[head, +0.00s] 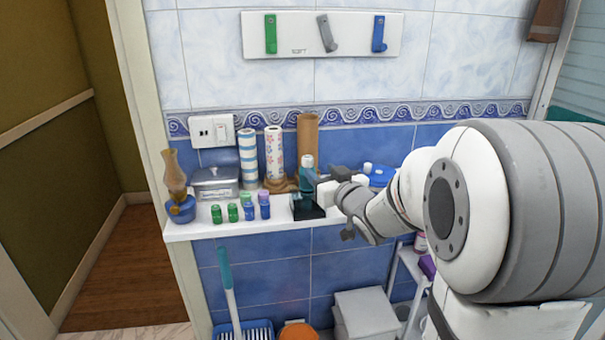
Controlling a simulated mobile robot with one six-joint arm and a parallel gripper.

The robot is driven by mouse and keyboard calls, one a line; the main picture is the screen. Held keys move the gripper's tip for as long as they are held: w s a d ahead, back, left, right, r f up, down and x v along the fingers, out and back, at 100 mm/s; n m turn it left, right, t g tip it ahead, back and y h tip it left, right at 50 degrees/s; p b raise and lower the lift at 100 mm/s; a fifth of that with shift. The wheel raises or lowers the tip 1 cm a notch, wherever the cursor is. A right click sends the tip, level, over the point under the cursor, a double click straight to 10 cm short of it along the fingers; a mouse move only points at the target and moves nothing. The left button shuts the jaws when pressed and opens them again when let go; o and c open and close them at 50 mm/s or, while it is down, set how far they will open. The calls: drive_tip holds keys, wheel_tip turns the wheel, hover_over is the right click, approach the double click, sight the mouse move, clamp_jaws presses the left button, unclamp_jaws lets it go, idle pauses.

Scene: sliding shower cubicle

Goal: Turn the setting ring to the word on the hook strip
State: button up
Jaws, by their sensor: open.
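The white hook strip (350,36) is on the tiled wall at the top, with a green, a grey and a blue hook. A small word is printed on it below and left of the grey hook; it looks like SOFT, but is tiny. A teal device with a white top (307,162) stands upright in a black base (305,208) on the ledge. A setting ring cannot be made out; my gripper hides part of the device. My gripper (318,187) is open, just right of the device at mid-height. Whether it touches the device I cannot tell.
Small green (216,214) and blue-purple (264,204) containers stand left of the base on the white ledge (240,228). An oil lamp (178,190), a metal box (214,183), paper rolls (248,157) and a brown tube (307,135) stand around. A blue item (381,176) lies to the right.

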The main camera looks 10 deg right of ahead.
sight(310, 163)
drive_tip(key=shift+w+a+y, duration=0.25)
drive_tip(key=shift+y, duration=0.15)
drive_tip(key=x, duration=0.7)
drive_tip(key=shift+d+r, duration=0.1)
drive_tip(key=shift+r, duration=0.05)
drive_tip(key=shift+c, duration=0.3)
drive_tip(key=c, duration=0.9)
